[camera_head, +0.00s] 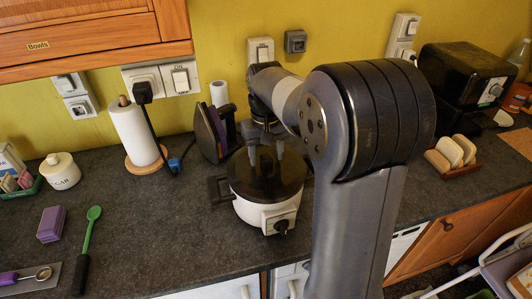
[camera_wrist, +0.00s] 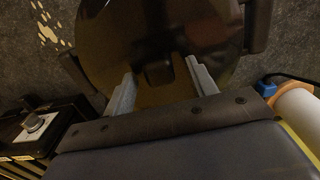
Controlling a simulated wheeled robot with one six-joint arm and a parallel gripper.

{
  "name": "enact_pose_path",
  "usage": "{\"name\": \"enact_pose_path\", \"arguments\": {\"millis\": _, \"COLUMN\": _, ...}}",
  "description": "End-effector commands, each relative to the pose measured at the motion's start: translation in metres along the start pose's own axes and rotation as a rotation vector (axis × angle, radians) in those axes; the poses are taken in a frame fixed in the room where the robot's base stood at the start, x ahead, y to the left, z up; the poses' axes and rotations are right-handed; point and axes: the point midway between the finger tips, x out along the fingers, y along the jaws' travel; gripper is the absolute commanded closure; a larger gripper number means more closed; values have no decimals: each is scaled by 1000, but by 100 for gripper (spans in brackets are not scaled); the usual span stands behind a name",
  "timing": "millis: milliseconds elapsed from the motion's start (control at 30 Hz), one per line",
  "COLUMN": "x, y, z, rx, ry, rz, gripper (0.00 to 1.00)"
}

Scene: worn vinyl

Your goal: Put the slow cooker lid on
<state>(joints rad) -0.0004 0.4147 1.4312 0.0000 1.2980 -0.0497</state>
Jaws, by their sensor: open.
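The slow cooker (camera_head: 252,213) is a white pot with dark side handles and a front knob, standing on the counter. A dark, glossy round lid (camera_head: 285,188) lies over its top and looks about level; I cannot tell if its rim is fully seated. My gripper (camera_head: 266,158) points down over the lid with its fingers apart. In the wrist view, the lid (camera_wrist: 105,45) fills the upper middle, and its dark knob (camera_wrist: 158,75) sits between the open fingers of my gripper (camera_wrist: 160,78). I cannot tell whether either finger touches the knob.
An iron (camera_head: 208,132) and a paper towel roll (camera_head: 136,132) stand behind left. A green spoon (camera_head: 88,235), purple sponges (camera_head: 51,223) and a lidded jar (camera_head: 60,171) lie farther left. A rack (camera_head: 455,155) and black toaster oven (camera_head: 460,80) stand right. Counter left of the cooker is clear.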

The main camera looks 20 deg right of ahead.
Motion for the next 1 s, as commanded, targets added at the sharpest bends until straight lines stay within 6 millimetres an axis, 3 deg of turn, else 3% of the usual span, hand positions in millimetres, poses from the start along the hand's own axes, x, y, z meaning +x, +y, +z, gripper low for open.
{"name": "enact_pose_path", "arguments": {"millis": 600, "x": -100, "y": 0, "z": -1, "rx": 0, "ry": 5, "rz": 0, "gripper": 46}}
{"name": "enact_pose_path", "arguments": {"millis": 1000, "x": -107, "y": 0, "z": 0, "rx": 0, "ry": 2, "rz": 0, "gripper": 46}}
